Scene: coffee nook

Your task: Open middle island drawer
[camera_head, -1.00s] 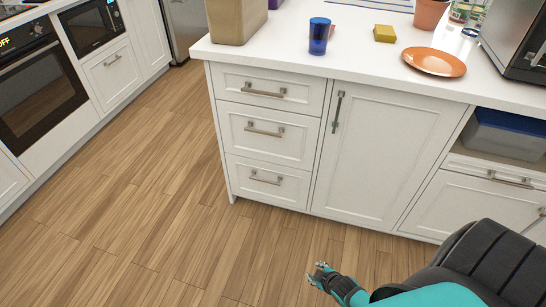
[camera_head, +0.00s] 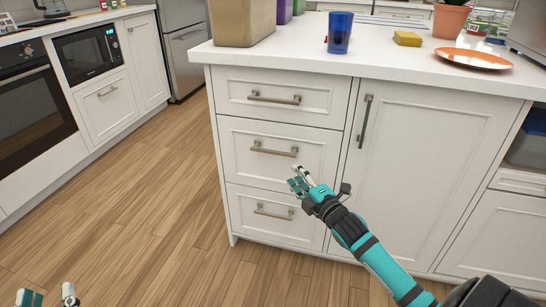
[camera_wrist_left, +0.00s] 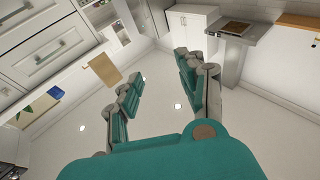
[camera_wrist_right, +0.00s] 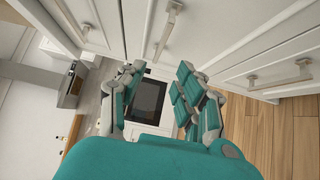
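The middle island drawer (camera_head: 245,156) is shut, in the white island between an upper and a lower drawer. Its horizontal metal handle (camera_head: 273,149) is bare. My right gripper (camera_head: 297,179) is in front of the drawer's lower right part, below and right of the handle and apart from it. In the right wrist view its fingers (camera_wrist_right: 155,82) are spread with nothing between them. My left gripper (camera_head: 48,295) shows only its fingertips at the bottom left of the head view, far from the drawer. In the left wrist view its fingers (camera_wrist_left: 161,76) are wide apart and empty.
The cupboard door (camera_head: 428,165) right of the drawers is shut, with a vertical handle (camera_head: 365,121). A blue cup (camera_head: 340,33), a yellow sponge (camera_head: 407,39) and an orange plate (camera_head: 473,58) are on the countertop. The wooden floor (camera_head: 140,225) left of the island is clear.

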